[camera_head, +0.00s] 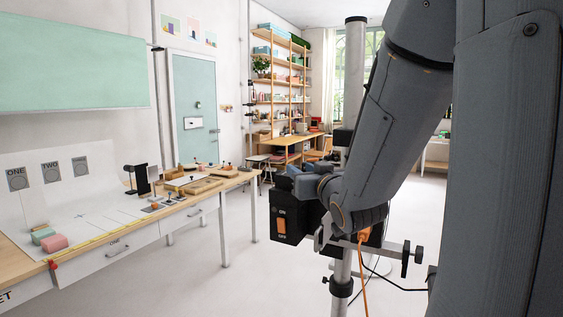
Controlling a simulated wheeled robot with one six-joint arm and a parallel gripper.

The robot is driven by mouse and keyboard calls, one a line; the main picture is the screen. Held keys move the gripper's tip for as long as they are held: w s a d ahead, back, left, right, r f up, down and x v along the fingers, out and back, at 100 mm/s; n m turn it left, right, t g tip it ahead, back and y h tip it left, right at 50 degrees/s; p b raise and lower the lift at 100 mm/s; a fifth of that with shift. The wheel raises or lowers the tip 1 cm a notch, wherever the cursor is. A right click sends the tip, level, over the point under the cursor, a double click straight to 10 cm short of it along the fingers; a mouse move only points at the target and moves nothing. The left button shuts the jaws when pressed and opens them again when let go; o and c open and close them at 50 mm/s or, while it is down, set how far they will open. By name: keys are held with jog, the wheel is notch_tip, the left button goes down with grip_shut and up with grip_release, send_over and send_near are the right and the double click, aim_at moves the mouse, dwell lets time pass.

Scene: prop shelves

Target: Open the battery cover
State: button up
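A black box (283,237) with an orange switch (281,226) and small white lettering is at the centre of the view, beside a metal pole stand. I cannot make out a separate battery cover on it. My grey arm reaches down from the upper right, and its wrist end is close to the box's top and right side. My gripper (300,181) is at the arm's end, just above or behind the box. Its fingers are not clearly visible. I cannot tell whether it touches the box or whether it is open.
The pole stand (344,267) carries clamps, and an orange cable (361,262) hangs beside it. A long workbench (112,252) with blocks and small props stands at left. Wooden shelves (280,92) stand at the back. The floor (228,290) between bench and stand is clear.

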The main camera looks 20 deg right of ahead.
jog(key=shift+w+d+p, duration=0.2)
jog(key=shift+w+p, duration=0.45)
jog(key=shift+w, duration=1.4)
jog(key=shift+w+d+p, duration=0.15)
jog(key=shift+w+p, duration=0.45)
jog(key=shift+w, duration=1.45)
grip_shut()
